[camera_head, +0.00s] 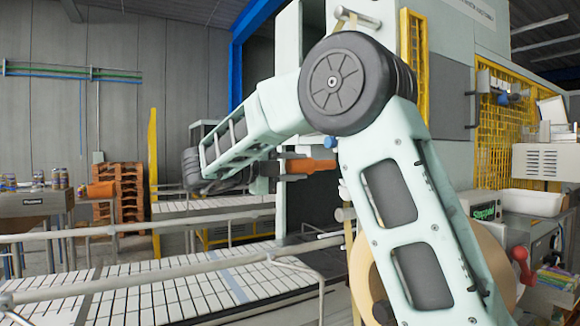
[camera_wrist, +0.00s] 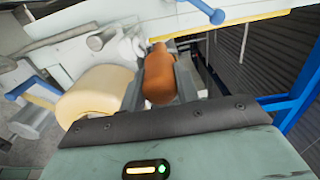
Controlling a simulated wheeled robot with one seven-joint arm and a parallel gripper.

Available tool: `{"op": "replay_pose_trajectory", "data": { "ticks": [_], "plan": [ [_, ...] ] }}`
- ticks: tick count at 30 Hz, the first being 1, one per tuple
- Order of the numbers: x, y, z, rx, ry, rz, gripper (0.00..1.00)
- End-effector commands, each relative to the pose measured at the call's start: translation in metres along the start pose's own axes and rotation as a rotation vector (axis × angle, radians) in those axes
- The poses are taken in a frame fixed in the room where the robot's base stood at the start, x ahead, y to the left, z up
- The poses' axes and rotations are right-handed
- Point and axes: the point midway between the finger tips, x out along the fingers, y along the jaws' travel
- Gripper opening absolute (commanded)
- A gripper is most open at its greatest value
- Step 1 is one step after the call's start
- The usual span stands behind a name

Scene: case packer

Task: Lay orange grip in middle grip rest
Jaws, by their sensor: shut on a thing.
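The orange grip (camera_wrist: 159,78) is a rounded orange handle between the two grey fingers of my gripper (camera_wrist: 158,88) in the wrist view. My gripper is shut on it, and its far end points away from the wrist, toward a pale machine surface. In the head view the orange grip (camera_head: 318,166) sticks out to the right of my gripper (camera_head: 284,166), in front of the machine's dark opening. It is held roughly level, above the conveyors. My arm hides part of the area around it. I cannot make out the middle grip rest in either view.
A tan roll (camera_wrist: 97,92) and a blue-ended handle (camera_wrist: 30,86) lie left of the grip in the wrist view. A second blue handle (camera_wrist: 203,10) is above. White-slatted conveyors (camera_head: 150,296) with rails run below my arm. A yellow guard (camera_head: 502,135) stands right.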

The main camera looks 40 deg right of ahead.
Motion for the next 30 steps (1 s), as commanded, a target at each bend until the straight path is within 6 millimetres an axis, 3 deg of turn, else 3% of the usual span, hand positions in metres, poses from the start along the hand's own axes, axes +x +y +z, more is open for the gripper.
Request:
{"op": "replay_pose_trajectory", "data": {
  "ticks": [30],
  "plan": [
    [0.078,-0.001,-0.001,0.000,0.003,-0.001,0.00]
  ]
}}
